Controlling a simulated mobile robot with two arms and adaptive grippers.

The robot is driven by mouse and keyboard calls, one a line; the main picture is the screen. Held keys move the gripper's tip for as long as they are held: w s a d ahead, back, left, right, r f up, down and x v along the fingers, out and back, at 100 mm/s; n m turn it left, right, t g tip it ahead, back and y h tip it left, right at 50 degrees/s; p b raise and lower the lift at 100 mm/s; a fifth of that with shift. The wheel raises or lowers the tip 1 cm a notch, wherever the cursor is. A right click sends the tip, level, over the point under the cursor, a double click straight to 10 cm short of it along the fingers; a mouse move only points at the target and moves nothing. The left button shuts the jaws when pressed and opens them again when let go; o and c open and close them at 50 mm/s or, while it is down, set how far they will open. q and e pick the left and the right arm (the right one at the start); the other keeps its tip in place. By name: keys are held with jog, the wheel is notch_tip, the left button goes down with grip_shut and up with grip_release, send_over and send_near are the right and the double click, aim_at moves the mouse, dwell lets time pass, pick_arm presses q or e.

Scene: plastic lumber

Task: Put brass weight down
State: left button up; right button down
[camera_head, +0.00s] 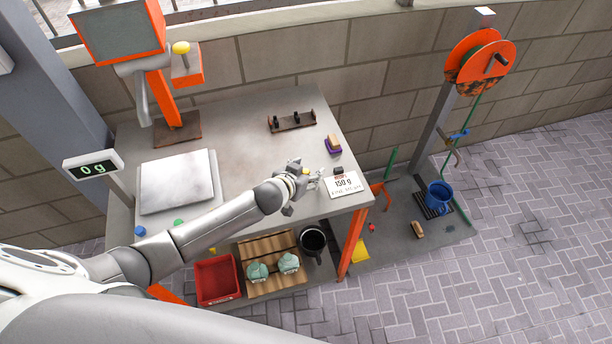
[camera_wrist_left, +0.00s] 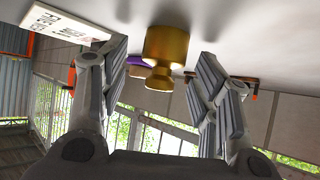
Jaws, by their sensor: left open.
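The brass weight (camera_wrist_left: 166,46) stands on the grey table top between the two fingers of my left gripper (camera_wrist_left: 160,62) in the left wrist view, which is turned upside down. The fingers are spread, with a gap to the weight on both sides. In the head view my left gripper (camera_head: 308,176) is low over the table's right part, and only a bit of the brass shows among its fingers. A card reading 150 g (camera_head: 344,184) lies just right of it. My right gripper is not in view.
A scale with a pale plate (camera_head: 179,181) stands at the left; its display (camera_head: 93,166) reads 0 g. The table's middle is clear. A blue bucket (camera_head: 440,197) is beyond the right edge.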

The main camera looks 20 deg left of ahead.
pick_arm(q)
jog(key=c, duration=1.1)
grip_shut()
jog(key=shift+r, duration=0.2)
